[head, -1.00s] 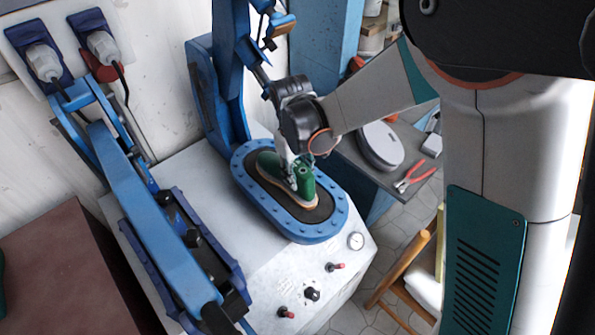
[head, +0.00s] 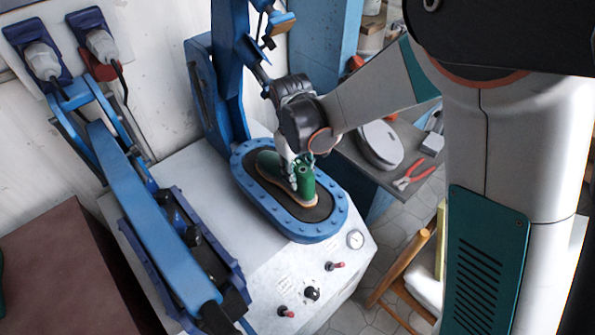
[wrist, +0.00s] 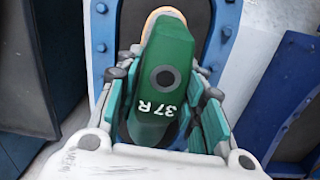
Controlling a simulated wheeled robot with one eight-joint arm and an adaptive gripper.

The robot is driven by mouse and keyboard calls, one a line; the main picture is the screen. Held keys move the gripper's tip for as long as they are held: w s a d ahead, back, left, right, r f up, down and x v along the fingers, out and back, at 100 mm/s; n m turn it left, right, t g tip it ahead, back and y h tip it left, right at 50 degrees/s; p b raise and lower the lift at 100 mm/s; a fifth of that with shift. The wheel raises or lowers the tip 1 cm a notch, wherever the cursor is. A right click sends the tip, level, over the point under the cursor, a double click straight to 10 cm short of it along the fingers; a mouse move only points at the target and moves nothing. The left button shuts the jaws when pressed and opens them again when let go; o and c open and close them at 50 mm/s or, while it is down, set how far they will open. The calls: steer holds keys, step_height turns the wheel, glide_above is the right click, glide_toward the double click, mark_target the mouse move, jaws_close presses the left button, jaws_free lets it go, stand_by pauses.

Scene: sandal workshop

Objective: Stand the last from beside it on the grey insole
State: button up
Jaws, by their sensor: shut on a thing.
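The green last (head: 306,187), marked "37 R" in the wrist view (wrist: 165,82), sits sole down and upright on the oval press pad. A sole piece with a tan edge (wrist: 163,14) shows beneath it, its rim beyond the last's end in the wrist view. Its upper face is mostly covered, so I cannot tell whether it is grey. My gripper (head: 293,174) reaches down over the last and is shut on it, with fingers on both sides in the wrist view. I cannot tell whether last and sole piece are exactly aligned.
A blue press column (head: 230,90) stands behind. A blue lever frame (head: 150,215) is at left. A side table holds red pliers (head: 413,176).

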steer(key=shift+f, duration=0.25)
stand_by(0.3)
steer(key=o, duration=1.1)
steer(key=shift+o, duration=0.2)
steer(key=shift+r, duration=0.1)
